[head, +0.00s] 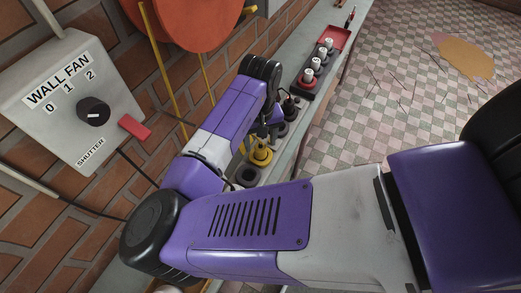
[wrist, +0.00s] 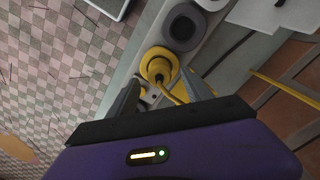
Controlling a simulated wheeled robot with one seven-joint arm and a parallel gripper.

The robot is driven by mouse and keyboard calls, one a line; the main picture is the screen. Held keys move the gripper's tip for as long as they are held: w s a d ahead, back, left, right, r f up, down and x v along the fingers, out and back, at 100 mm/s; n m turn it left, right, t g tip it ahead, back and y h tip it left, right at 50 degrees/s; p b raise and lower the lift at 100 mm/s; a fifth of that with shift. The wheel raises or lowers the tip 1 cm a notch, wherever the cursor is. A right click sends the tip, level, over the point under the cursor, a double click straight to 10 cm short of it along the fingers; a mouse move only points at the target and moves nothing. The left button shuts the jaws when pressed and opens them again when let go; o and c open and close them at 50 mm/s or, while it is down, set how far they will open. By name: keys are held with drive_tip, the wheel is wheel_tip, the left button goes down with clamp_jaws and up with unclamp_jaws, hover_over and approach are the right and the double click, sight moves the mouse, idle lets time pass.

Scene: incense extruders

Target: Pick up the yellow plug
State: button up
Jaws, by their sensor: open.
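The yellow plug (wrist: 158,64) is round with a raised middle and a yellow cable trailing back between my fingers. It sits on a pale narrow ledge in the wrist view. My gripper (wrist: 161,80) is open, with one finger on each side of the plug's near part and cable. I cannot tell whether either finger touches it. In the head view the yellow plug (head: 261,154) stands upright just below the end of my arm, which hides most of my gripper.
A dark ring-shaped socket (head: 248,175) is beside the plug, and a grey one (head: 280,129) is on its other side. Farther along the ledge are a black strip with white-topped plugs (head: 316,65) and a red tray (head: 335,38). A brick wall with a switch box (head: 75,100) borders the ledge.

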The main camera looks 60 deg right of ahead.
sight(261, 147)
drive_tip(key=shift+s+a+f, duration=0.1)
drive_tip(key=shift+f, duration=1.85)
clamp_jaws()
drive_tip(key=shift+r, duration=0.15)
